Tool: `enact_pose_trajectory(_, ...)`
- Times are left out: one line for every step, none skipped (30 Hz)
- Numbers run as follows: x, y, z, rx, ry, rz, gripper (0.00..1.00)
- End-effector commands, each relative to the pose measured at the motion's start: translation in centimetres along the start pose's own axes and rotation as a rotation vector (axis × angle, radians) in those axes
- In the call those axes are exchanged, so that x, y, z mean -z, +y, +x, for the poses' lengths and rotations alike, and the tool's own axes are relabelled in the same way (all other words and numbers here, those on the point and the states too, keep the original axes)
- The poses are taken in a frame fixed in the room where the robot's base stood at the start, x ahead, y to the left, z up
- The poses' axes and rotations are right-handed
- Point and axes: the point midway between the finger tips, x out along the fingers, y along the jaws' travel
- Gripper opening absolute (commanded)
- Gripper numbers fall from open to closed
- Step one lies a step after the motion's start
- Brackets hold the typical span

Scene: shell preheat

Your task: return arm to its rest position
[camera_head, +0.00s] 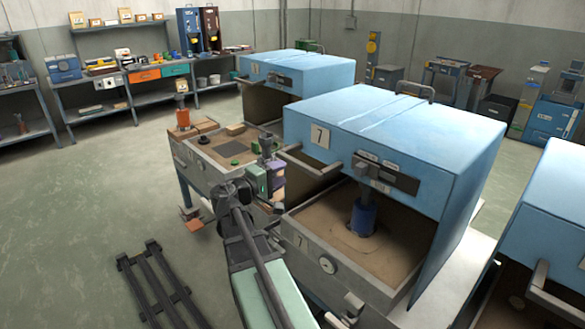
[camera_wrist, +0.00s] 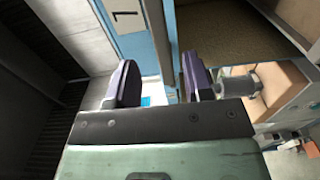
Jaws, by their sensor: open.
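My arm rises from the bottom of the head view, with a pale green link and dark joints. My gripper (camera_head: 268,140) is at its upper end, left of the blue number 7 oven (camera_head: 400,135) and above the work table (camera_head: 215,152). In the wrist view my gripper (camera_wrist: 158,82) has its two dark fingers apart, with nothing between them but background. A blue-edged panel with a number plate (camera_wrist: 126,20) shows beyond the fingers.
The number 7 oven is open over a sandy tray holding a dark blue cylinder (camera_head: 363,214). Another blue oven (camera_head: 300,70) stands behind, and one (camera_head: 555,225) at right. A dark slatted pallet (camera_head: 160,285) lies on the floor; open floor surrounds it at left.

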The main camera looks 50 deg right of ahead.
Motion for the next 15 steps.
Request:
enact_pose_trajectory(-0.1, 0.0, -1.2, 0.0, 0.003, 0.0, 0.47)
enact_pose_trajectory(-0.1, 0.0, -1.8, 0.0, 0.003, 0.0, 0.47)
enact_pose_trajectory(0.0, 0.0, -2.5, 0.0, 0.003, 0.0, 0.47)
enact_pose_trajectory(0.0, 0.0, -2.9, 0.0, 0.002, 0.0, 0.47)
enact_pose_trajectory(0.0, 0.0, -3.1, 0.0, 0.001, 0.0, 0.47)
enact_pose_trajectory(0.0, 0.0, -3.5, 0.0, 0.002, 0.0, 0.47)
enact_pose_trajectory(0.0, 0.0, -3.6, 0.0, 0.001, 0.0, 0.47)
enact_pose_trajectory(0.0, 0.0, -3.7, 0.0, 0.001, 0.0, 0.47)
enact_pose_trajectory(0.0, 0.0, -3.7, 0.0, 0.0, 0.0, 0.47)
enact_pose_trajectory(0.0, 0.0, -3.7, 0.0, 0.0, 0.0, 0.47)
enact_pose_trajectory(0.0, 0.0, -3.7, 0.0, 0.0, 0.0, 0.47)
enact_pose_trajectory(0.0, 0.0, -3.7, 0.0, 0.0, 0.0, 0.47)
enact_pose_trajectory(0.0, 0.0, -3.7, 0.0, 0.0, 0.0, 0.47)
enact_pose_trajectory(0.0, 0.0, -3.7, 0.0, 0.0, 0.0, 0.47)
enact_pose_trajectory(0.0, 0.0, -3.7, 0.0, 0.0, 0.0, 0.47)
